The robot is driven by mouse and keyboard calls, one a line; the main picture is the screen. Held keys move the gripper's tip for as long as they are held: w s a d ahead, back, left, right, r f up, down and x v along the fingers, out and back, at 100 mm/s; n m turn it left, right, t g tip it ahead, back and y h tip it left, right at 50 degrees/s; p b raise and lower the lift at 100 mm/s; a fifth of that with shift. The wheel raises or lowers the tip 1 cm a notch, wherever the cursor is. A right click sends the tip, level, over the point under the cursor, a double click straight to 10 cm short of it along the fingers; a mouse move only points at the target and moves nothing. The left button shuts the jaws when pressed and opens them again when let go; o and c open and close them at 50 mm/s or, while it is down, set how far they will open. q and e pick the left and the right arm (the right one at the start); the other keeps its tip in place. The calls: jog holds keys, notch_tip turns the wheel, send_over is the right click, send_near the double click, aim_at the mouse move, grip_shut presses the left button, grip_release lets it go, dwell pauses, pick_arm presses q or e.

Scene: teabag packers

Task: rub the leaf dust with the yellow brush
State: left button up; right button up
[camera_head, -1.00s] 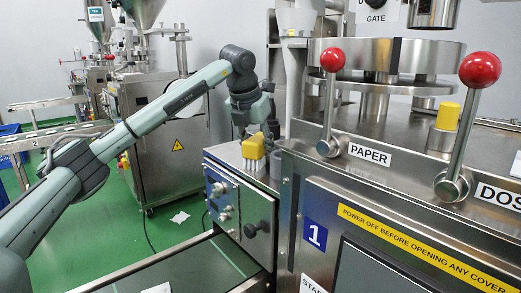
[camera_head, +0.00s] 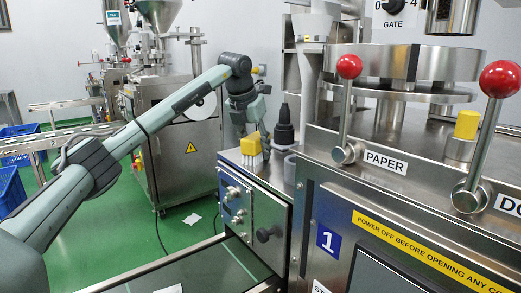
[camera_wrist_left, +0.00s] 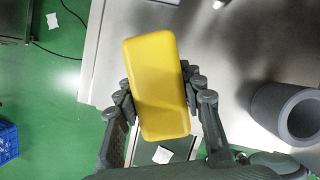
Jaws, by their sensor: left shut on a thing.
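The yellow brush (camera_head: 251,145) has a yellow block on top and pale bristles below. It is upright at the left part of the steel cabinet top (camera_head: 232,157); I cannot tell whether the bristles touch the steel. My left gripper (camera_head: 248,133) is shut on the brush from above. In the left wrist view the yellow brush (camera_wrist_left: 158,85) sits between the two fingers of my left gripper (camera_wrist_left: 157,92), slightly tilted in the picture. I cannot make out leaf dust for certain; the brush and gripper cover part of the steel. My right gripper is out of view.
A black bottle-like object (camera_head: 284,128) stands right of the brush. A grey cup (camera_head: 290,168) is beside the large machine, and shows in the wrist view (camera_wrist_left: 289,113). Lever knobs (camera_head: 349,66) rise at the right. The cabinet's left edge drops to green floor.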

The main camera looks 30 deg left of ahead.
pick_arm(q)
jog(key=shift+w+a, duration=0.25)
jog(key=shift+a, duration=0.4)
jog(key=shift+w+a, duration=0.3)
jog(key=shift+a, duration=0.3)
jog(key=shift+w+a, duration=0.25)
jog(key=shift+a, duration=0.4)
jog(key=shift+r, duration=3.05)
jog(key=shift+r, duration=1.45)
